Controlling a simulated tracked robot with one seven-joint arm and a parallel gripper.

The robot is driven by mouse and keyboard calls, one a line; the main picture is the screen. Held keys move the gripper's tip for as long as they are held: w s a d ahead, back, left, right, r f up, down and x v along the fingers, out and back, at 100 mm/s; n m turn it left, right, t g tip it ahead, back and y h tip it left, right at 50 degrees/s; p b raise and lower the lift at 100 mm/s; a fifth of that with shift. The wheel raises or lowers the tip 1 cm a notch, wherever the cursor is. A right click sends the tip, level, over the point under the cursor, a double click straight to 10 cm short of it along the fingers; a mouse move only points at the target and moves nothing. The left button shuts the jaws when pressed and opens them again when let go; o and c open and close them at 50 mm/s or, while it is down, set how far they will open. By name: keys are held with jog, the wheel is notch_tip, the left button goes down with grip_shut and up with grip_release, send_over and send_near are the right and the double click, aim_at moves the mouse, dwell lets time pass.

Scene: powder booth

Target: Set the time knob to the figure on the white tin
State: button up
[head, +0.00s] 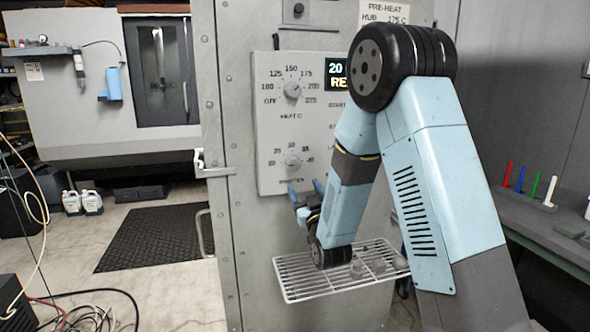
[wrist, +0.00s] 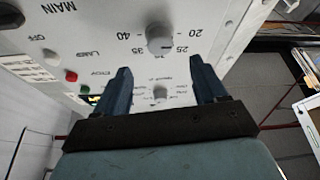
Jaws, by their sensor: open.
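The time knob (head: 292,162) is the lower of two round grey knobs on the oven's pale control panel. In the upside-down wrist view, the time knob (wrist: 160,38) has figures 20 to 40 around it; its pointer is too small to read. My gripper (head: 305,188) is open and empty just below the time knob, apart from it. In the wrist view my gripper (wrist: 160,70) has a finger either side, with the time knob above the tips. No white tin can be made out. A pale object (head: 588,205) is cut off at the right edge; I cannot tell what it is.
The heat knob (head: 292,89) sits above, beside a display (head: 336,74) partly hidden by my arm. A wire rack (head: 310,290) juts out below my gripper, bearing small grey parts. A bench (head: 550,235) at right holds coloured sticks. A dark mat (head: 155,237) lies at left.

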aim_at(295, 167)
jog(key=x, duration=1)
jog(key=shift+c, duration=0.5)
jog(key=c, duration=0.9)
